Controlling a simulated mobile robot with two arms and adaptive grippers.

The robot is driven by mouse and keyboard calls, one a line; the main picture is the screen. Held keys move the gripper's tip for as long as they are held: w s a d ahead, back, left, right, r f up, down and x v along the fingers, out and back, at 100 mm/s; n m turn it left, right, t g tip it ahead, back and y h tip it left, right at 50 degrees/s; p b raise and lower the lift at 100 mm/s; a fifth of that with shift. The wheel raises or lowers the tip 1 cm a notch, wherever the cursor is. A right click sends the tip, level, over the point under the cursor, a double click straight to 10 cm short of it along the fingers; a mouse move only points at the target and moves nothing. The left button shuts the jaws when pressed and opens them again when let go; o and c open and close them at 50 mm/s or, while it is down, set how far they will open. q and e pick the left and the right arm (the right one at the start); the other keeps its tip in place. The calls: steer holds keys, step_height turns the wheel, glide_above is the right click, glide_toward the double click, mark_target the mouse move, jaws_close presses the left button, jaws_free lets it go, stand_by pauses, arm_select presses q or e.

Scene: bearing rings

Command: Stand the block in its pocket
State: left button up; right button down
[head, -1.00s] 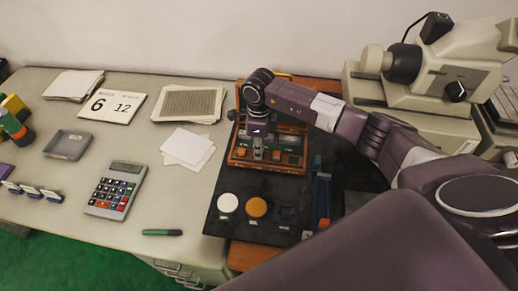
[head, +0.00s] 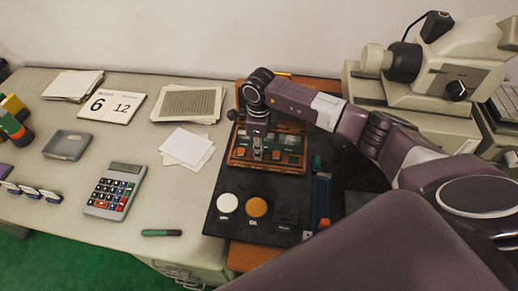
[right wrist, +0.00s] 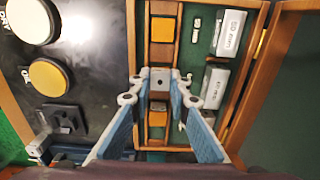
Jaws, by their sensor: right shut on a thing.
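A small grey metal block (right wrist: 160,76) with a dark hole in its face is held between the fingertips of my right gripper (right wrist: 160,82). In the head view, the right gripper (head: 258,153) points down into the open wooden case (head: 265,170). In the right wrist view, the block is over the wooden strip (right wrist: 178,45) of the case, between two orange squares (right wrist: 162,29). Labelled grey blocks (right wrist: 229,33) lie in the green compartment beside it. The pocket under the held block is hidden, so I cannot tell whether the block touches it. My left gripper is out of view.
The case stands on a black mat (head: 228,178) with a white pad (head: 227,203), a yellow pad (head: 256,207) and a dark square holder (head: 286,215). A microscope (head: 425,75) stands at the right. Paper cards (head: 187,147) and a calculator (head: 115,190) lie left.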

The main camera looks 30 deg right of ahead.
steer(key=shift+f, duration=0.15)
steer(key=c, duration=1.7)
jaws_free()
steer(key=shift+c, duration=0.2)
steer(key=shift+r+p, duration=2.45)
steer(key=shift+r, duration=1.85)
